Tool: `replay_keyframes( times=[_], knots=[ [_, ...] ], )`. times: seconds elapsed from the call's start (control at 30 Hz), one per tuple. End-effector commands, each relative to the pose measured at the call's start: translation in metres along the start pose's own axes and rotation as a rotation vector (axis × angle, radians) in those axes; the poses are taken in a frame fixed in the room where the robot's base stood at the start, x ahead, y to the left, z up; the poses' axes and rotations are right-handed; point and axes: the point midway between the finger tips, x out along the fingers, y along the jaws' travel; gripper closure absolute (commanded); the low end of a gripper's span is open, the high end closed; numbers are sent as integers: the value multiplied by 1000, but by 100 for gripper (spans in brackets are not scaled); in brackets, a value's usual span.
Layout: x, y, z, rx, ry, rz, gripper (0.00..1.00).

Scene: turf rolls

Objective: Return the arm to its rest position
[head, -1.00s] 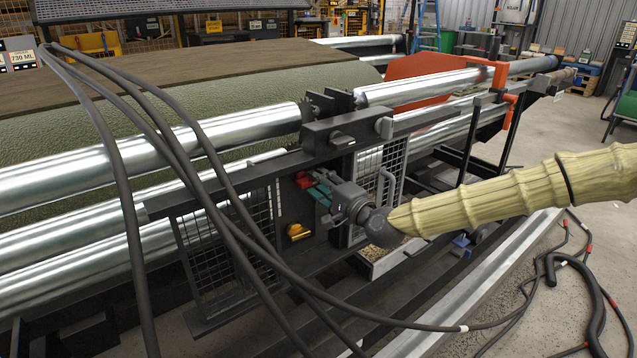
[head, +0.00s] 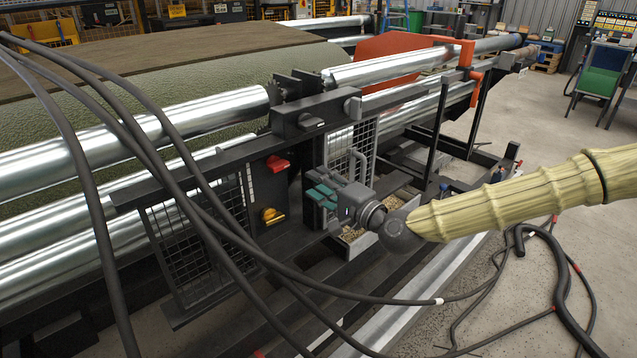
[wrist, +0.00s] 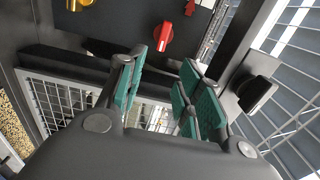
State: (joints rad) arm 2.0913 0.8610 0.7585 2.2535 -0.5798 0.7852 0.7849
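My gripper (head: 322,195) is at the middle of the head view, in front of the machine's dark panel and right of the red switch handle (head: 277,163). My arm in its ribbed yellowish sleeve reaches in from the right. In the wrist view my gripper (wrist: 163,88) has its two green-padded fingers apart, with nothing between them. The red handle (wrist: 163,36) shows beyond the fingertips, apart from them. A yellow knob (head: 270,215) sits below the red handle on the panel; part of it shows at the top edge of the wrist view (wrist: 82,3).
Shiny rollers (head: 90,145) and a green turf roll (head: 230,85) lie behind the panel. Mesh guards (head: 185,240) flank it. Black cables (head: 130,125) hang across the left foreground and run along the floor. Open concrete floor (head: 560,130) lies to the right.

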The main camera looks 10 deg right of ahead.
Motion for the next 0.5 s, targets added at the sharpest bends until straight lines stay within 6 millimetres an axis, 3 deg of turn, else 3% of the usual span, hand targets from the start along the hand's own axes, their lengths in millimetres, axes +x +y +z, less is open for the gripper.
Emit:
replay_keyframes(
  times=[0.27, 0.37, 0.5],
  knots=[
    [0, 7, 3, -4, -4, 14, 64],
    [-1, 32, 14, -17, -18, 63, 64],
    [-11, 97, 40, -55, -54, 195, 64]
  ],
)
